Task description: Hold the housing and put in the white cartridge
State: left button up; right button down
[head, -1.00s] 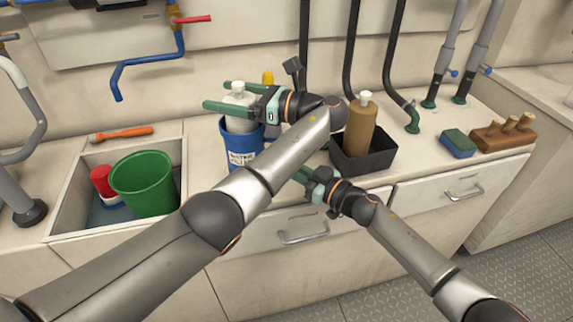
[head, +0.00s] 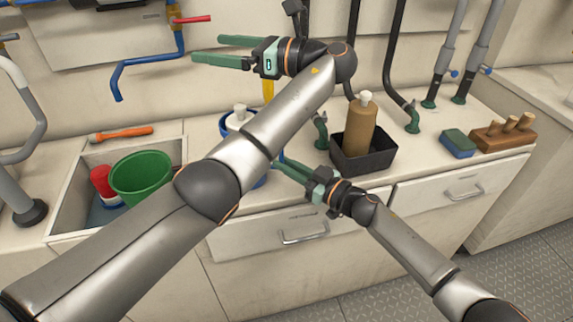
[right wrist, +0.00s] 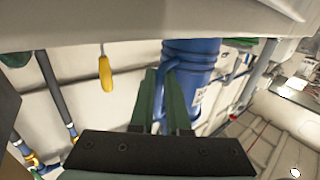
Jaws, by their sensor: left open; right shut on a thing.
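The blue housing (head: 223,123) stands upright on the counter, partly hidden behind my left forearm. It also shows in the right wrist view (right wrist: 197,90). The white cartridge (head: 239,116) is in the housing's open top, with its upper end and knob showing; how deep it sits is hidden. My left gripper (head: 208,49) is open and empty, above and behind the housing, apart from the cartridge. My right gripper (head: 279,170) is shut on the housing from its right side, and its fingers (right wrist: 162,78) reach the blue body in the right wrist view.
A sink at left holds a green bucket (head: 141,178) and a red-and-white container (head: 103,182). An orange-handled tool (head: 122,134) lies behind it. Right of the housing, a brown bottle (head: 361,124) stands in a black tray (head: 382,160). A sponge (head: 458,143) lies farther right.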

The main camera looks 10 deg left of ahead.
dwell(0.3)
jog(key=c, duration=0.8)
grip_release()
jog(key=v, duration=1.2)
